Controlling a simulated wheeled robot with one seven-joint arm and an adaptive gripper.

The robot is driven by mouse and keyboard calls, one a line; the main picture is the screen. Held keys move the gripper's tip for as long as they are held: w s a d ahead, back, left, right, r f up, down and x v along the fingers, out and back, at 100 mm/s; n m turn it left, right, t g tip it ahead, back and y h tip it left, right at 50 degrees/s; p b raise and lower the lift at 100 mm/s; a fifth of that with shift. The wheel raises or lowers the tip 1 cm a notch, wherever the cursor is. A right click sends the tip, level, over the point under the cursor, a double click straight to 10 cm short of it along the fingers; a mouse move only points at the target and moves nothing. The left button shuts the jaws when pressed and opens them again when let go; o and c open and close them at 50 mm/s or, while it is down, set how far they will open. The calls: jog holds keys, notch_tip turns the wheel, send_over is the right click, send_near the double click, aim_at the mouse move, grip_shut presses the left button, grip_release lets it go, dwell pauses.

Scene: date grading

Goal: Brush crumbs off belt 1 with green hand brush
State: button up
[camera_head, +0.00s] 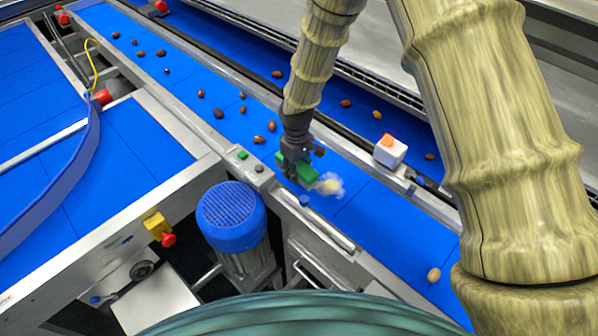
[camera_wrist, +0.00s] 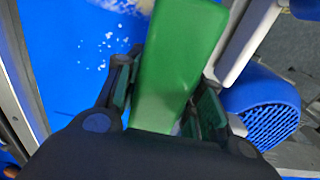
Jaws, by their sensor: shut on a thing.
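My gripper (camera_head: 297,158) is over the near side of the long blue belt (camera_head: 345,212) and is shut on the green hand brush (camera_head: 306,174). In the wrist view the green brush (camera_wrist: 178,65) stands out between the two fingers (camera_wrist: 160,100). In the head view a pale, whitish patch (camera_head: 328,185) shows at the brush's end; I cannot tell bristles from crumbs there. In the wrist view white crumbs (camera_wrist: 103,48) lie scattered on the blue belt (camera_wrist: 60,75), left of the brush. Whether the bristles touch the belt is hidden.
Several brown dates (camera_head: 218,114) lie on the belt up-left of my gripper, and a pale one (camera_head: 433,274) lies lower right. A white box with an orange top (camera_head: 390,152) sits on the far rail. A blue motor (camera_head: 232,215) stands beside the belt's near edge.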

jog(key=shift+r+p, duration=1.55)
jog(key=shift+r, duration=1.25)
